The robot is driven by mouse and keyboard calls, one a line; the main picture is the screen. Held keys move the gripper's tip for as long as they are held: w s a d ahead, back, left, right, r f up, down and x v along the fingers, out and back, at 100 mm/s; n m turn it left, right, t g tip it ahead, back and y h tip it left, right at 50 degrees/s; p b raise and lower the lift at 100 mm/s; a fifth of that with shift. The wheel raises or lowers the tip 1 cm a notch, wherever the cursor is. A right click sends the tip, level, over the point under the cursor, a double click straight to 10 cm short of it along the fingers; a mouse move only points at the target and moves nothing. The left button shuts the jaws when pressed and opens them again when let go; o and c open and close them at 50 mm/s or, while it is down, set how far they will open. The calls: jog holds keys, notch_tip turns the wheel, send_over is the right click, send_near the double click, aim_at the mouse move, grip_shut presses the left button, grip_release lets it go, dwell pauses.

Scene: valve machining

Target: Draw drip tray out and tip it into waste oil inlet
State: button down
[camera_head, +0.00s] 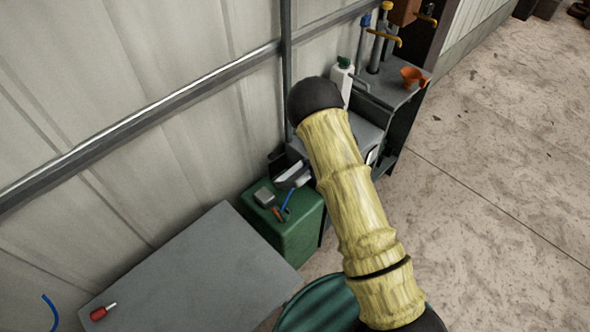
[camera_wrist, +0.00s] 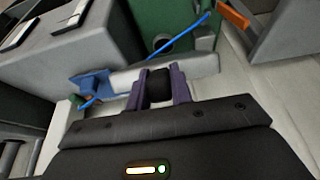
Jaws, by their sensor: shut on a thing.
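In the wrist view my gripper (camera_wrist: 158,90) has its purple fingers shut on a short black handle (camera_wrist: 159,84). A light grey piece (camera_wrist: 203,67) directly behind the handle looks like the edge of the drip tray; its inside does not show. Behind it stands a green body with a round dark opening (camera_wrist: 162,43), which may be the waste oil inlet. In the head view my yellow-sleeved arm hides the gripper. A pale tray-like piece (camera_head: 292,176) shows beside the arm, above the green tank (camera_head: 302,236).
A grey table (camera_head: 195,275) with a red-handled tool (camera_head: 101,312) stands at lower left. Floor at right is clear.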

jog(key=b, duration=0.1)
jog(key=d+f+b, duration=0.1)
jog(key=b, duration=0.1)
jog(key=shift+s+f+y, duration=0.2)
jog(key=shift+s+y, duration=0.1)
jog(key=shift+s, duration=0.1)
jog(key=shift+s+d+r+t, duration=0.1)
jog(key=shift+s+r+t, duration=0.1)
jog(key=shift+t, duration=0.2)
jog(key=s+d+f+t+y+b, duration=0.3)
jog(key=f+b, duration=0.5)
jog(key=b, duration=1)
jog(key=shift+d+y, duration=0.35)
jog(key=shift+y, duration=0.15)
jog(key=shift+s, duration=0.1)
